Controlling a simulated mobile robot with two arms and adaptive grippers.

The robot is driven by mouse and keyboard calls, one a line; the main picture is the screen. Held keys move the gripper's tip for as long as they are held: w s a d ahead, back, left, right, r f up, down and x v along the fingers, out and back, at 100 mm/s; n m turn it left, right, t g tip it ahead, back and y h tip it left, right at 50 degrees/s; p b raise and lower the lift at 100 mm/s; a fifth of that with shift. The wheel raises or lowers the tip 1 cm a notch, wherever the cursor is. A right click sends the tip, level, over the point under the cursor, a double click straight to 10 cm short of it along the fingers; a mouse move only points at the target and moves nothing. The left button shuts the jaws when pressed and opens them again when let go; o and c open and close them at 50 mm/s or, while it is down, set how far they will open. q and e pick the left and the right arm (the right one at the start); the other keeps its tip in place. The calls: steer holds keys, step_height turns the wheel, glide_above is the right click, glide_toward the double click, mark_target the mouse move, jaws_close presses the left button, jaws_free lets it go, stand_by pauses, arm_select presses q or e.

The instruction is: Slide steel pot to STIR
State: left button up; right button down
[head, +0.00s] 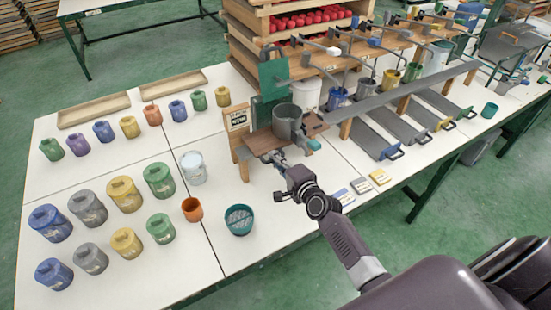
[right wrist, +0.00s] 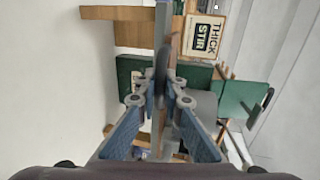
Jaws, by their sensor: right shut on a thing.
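The steel pot (head: 285,124) stands upright on a small wooden stand (head: 262,140), in front of a green upright machine (head: 272,76). A sign (head: 237,118) is at the stand's left; in the right wrist view the sign (right wrist: 203,37) reads THICK STIR. My right gripper (head: 279,162) is at the front of the stand, just below the pot. In the right wrist view its blue-padded fingers (right wrist: 161,97) are closed on a thin grey part, which looks like the pot's handle; the contact is partly hidden. My left gripper is not in view.
Several coloured lidded tins (head: 125,194) fill the table's left side. An orange cup (head: 192,209) and a teal bowl (head: 239,219) stand front left of the stand. Small labelled blocks (head: 360,186) lie right of my arm. A long grey rail (head: 415,88) runs to the right.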

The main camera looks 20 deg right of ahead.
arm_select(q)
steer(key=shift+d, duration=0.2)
arm_select(e)
steer(key=shift+a+f, duration=0.15)
steer(key=shift+a, duration=0.1)
steer(key=c, duration=2.2)
jaws_free()
steer(key=shift+a, duration=0.1)
steer(key=shift+o, duration=0.8)
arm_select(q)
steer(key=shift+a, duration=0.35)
arm_select(e)
steer(key=v, duration=1.2)
